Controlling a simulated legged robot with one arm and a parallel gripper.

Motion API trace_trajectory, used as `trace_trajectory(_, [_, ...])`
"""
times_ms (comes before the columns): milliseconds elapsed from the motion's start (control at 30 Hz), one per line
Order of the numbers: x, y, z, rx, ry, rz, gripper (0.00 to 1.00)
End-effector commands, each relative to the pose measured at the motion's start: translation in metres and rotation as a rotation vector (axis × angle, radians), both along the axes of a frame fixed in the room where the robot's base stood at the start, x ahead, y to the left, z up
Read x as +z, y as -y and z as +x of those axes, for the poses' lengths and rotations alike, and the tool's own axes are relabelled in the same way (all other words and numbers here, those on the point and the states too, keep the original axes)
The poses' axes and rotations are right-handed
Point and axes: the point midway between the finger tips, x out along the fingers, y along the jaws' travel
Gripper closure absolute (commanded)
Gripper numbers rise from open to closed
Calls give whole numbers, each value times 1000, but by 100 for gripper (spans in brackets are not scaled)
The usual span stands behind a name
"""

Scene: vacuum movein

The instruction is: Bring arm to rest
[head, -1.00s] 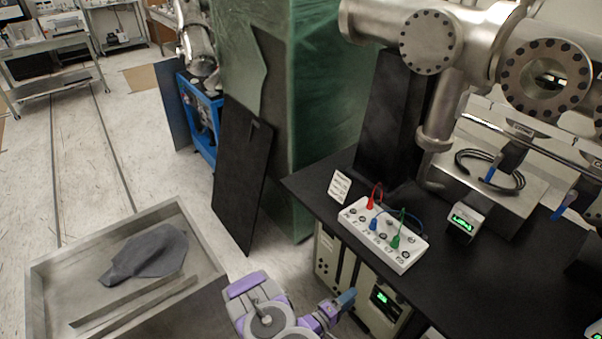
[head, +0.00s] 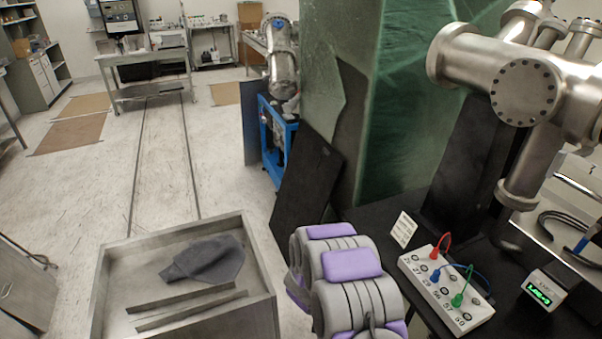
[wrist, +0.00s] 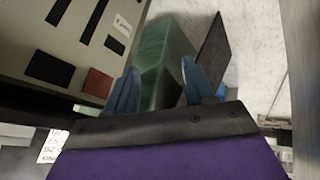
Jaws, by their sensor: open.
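My gripper (wrist: 160,88) shows in the wrist view with its two blue fingers apart and nothing between them. Beyond the fingers are the green-wrapped block (wrist: 165,45) and a dark panel (wrist: 213,50). In the head view my purple and grey arm is folded up close at the bottom centre, and the gripper itself is hidden there. The arm stands between the grey tray cart and the black bench.
The black bench (head: 385,228) carries a white terminal box (head: 445,290) with red, blue and green plugs and a small display (head: 541,290). The metal tray cart (head: 120,275) holds a dark cloth (head: 208,260). A black panel (head: 305,185) leans on the green block (head: 400,100).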

Motion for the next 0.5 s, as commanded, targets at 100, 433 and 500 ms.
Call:
trace_trajectory(100, [41, -26, 5, 33, 0, 135, 47])
trace_trajectory(433, [148, -75, -27, 143, -85, 415, 47])
trace_trajectory(500, [169, -79, -41, 164, -111, 453, 47])
